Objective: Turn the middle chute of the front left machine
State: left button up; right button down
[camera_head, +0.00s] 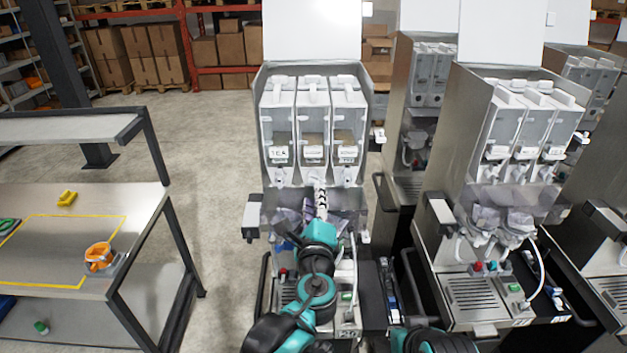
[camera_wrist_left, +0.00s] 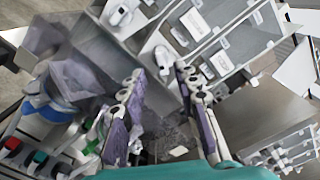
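The front left machine (camera_head: 257,110) is a metal dispenser with three clear-fronted canisters side by side; the left label seems to read TEA. Below the middle canister (camera_head: 312,120) is its white chute (camera_head: 313,177), partly hidden by my left gripper (camera_head: 320,200), which reaches up from below. In the left wrist view, my left gripper (camera_wrist_left: 158,78) has its two purple-padded fingers spread apart with nothing held between them. A white chute (camera_wrist_left: 163,58) shows just beyond and between the fingertips; contact cannot be made out. My right gripper is out of view.
Another dispenser (camera_head: 497,110) stands close on the right, with more behind it. A workbench (camera_head: 150,200) with an orange object (camera_head: 98,256) is on the left. Clear mixing bowls and a blue part (camera_wrist_left: 60,104) lie close beside the fingers. Open floor separates bench and machine.

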aim_at(314, 184)
pick_arm(q)
jog(key=w, duration=0.7)
jog(key=shift+r+b, duration=0.1)
jog(key=shift+b, duration=0.25)
jog(key=shift+c, duration=0.4)
grip_shut()
